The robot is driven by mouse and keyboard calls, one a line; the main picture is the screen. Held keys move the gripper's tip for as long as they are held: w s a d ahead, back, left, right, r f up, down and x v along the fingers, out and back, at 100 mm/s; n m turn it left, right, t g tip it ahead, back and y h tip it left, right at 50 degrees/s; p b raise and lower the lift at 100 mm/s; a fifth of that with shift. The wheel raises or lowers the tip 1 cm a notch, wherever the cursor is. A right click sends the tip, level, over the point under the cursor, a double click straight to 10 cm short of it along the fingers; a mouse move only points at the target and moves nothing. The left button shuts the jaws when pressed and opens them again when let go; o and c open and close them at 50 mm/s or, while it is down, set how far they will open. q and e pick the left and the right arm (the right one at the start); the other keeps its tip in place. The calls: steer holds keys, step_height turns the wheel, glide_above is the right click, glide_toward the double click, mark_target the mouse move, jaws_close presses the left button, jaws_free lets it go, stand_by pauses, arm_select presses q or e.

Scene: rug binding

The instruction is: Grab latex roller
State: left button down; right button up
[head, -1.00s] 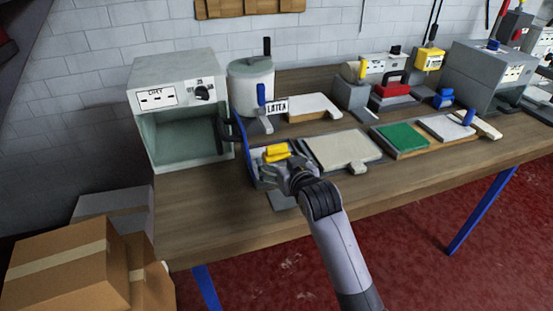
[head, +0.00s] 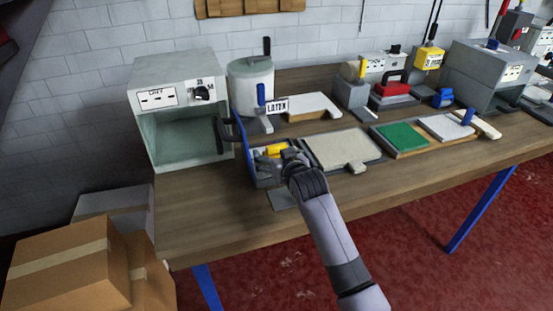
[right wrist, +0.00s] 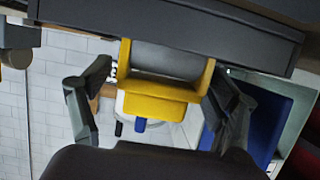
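The latex roller, a yellow frame with a grey roller (head: 275,149), lies in the blue tray (head: 246,161) on the workbench; my gripper partly hides it in the head view. My right gripper (head: 272,158) is over the tray, right at the roller. In the right wrist view the yellow frame (right wrist: 160,104) sits between the two fingers of my right gripper (right wrist: 160,85). The fingers are spread on either side of it, with a small gap at the left; contact at the right is unclear. My left gripper is not in view.
A grey oven-like box (head: 182,135) stands left of the tray, with a pot (head: 250,90) and a latex label (head: 277,106) behind it. A beige panel (head: 341,147) lies close on the right. The bench front (head: 215,222) is mostly clear.

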steer(key=c, duration=1.3)
steer(key=shift+c, duration=0.4)
steer(key=shift+r, duration=0.2)
